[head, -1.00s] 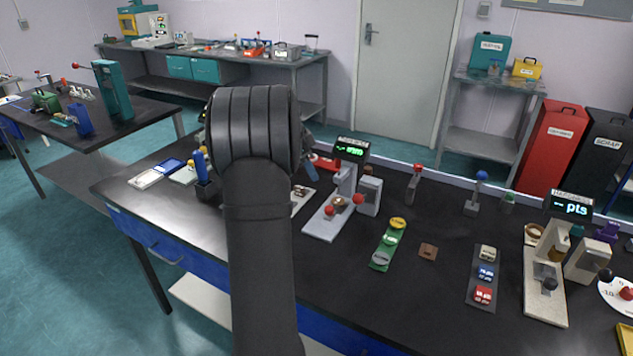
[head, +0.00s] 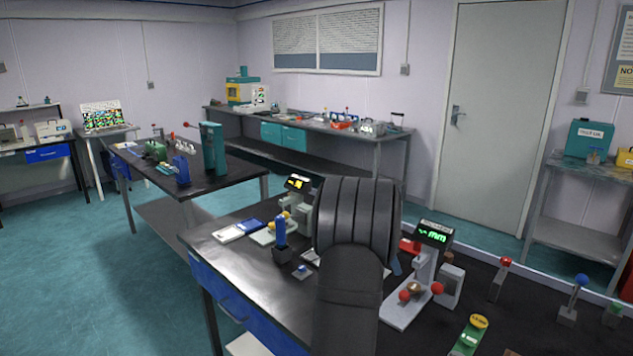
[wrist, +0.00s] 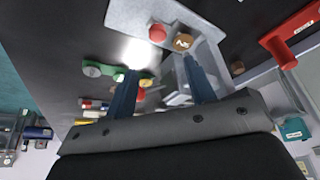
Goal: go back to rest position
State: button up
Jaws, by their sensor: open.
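My gripper (wrist: 160,66) shows in the wrist view with its two blue fingers apart and nothing held between them. A grey gauge stand (head: 428,284) with a green-lit "mm" display (head: 433,235) and red knobs stands just right of my arm. A grey plate (wrist: 203,27) with a red knob (wrist: 157,33) and a brown round piece (wrist: 183,41) lies beyond the fingertips in the wrist view.
The black bench also holds a second gauge (head: 296,206) with a yellow display, a blue-handled tool (head: 280,238), a red-topped lever (head: 501,278) and a green strip (head: 468,337). Another black table (head: 240,172) stands at the left, with open floor (head: 130,290) before it.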

aim_at(402, 296)
jog(key=x, duration=1.1)
jog(key=shift+f, duration=0.3)
jog(key=v, duration=1.8)
jog(key=x, duration=1.7)
jog(key=shift+d+f, duration=0.2)
jog(key=shift+f, duration=0.1)
jog(key=shift+s+a+f, duration=0.15)
jog(key=shift+f, duration=0.05)
jog(key=shift+s+a, duration=0.45)
jog(key=shift+s, duration=0.05)
